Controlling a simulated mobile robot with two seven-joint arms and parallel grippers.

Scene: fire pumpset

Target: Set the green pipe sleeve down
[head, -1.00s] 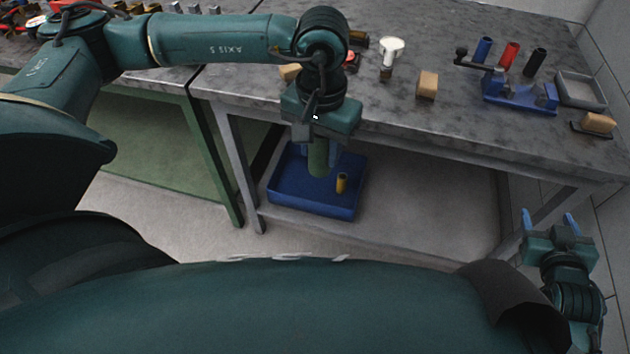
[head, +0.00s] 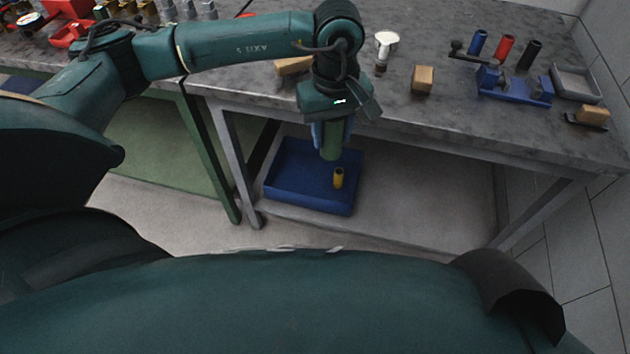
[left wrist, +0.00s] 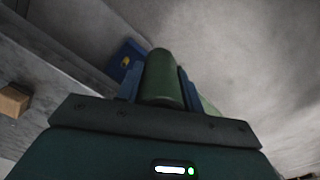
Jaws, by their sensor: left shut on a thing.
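My left gripper (head: 332,134) is shut on the green pipe sleeve (head: 332,146), which hangs below its fingers in front of the table edge, over the blue bin in the head view. In the left wrist view the green pipe sleeve (left wrist: 162,78) sits between the two blue fingers, with the gripper (left wrist: 160,95) around it. The blue bin (head: 288,200) stands low, below the tabletop, with a small yellow cylinder (head: 338,178) in it. A corner of the bin also shows in the left wrist view. My right gripper is not in view.
The grey worktable (head: 450,130) carries a wooden block (head: 422,79), a white-topped part (head: 386,45), a blue fixture (head: 515,86) with blue, red and black cylinders behind, and a grey tray (head: 577,84). A table leg (head: 240,165) stands left of the bin.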

